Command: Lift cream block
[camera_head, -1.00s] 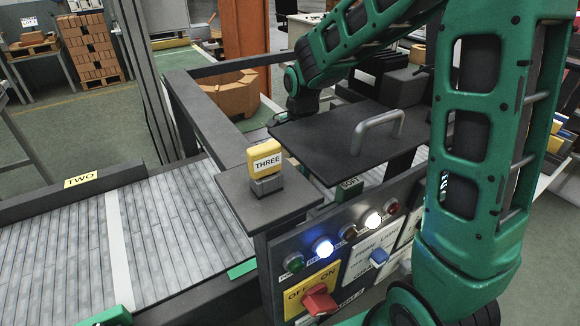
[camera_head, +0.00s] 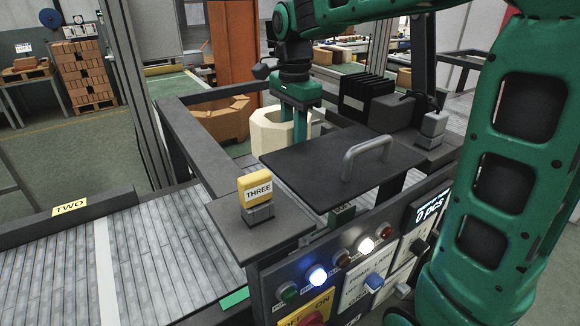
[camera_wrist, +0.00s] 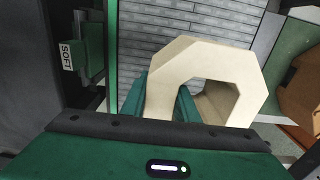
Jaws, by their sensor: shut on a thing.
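The cream block (camera_head: 268,133) is a hollow, many-sided ring behind the black panel in the head view. It also shows in the wrist view (camera_wrist: 241,75), with a wide opening in its middle. My gripper (camera_head: 300,125) points down at the block, its green fingers at the block's right side in the head view. In the wrist view my gripper (camera_wrist: 165,98) is shut on the block's left wall, one finger on each side of it. The block's lower part is hidden by the panel in the head view.
A black panel with a grey handle (camera_head: 366,150) lies in front of the block. A brown block (camera_head: 218,122) is left of the cream one. Roller conveyor (camera_head: 150,255) runs at lower left.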

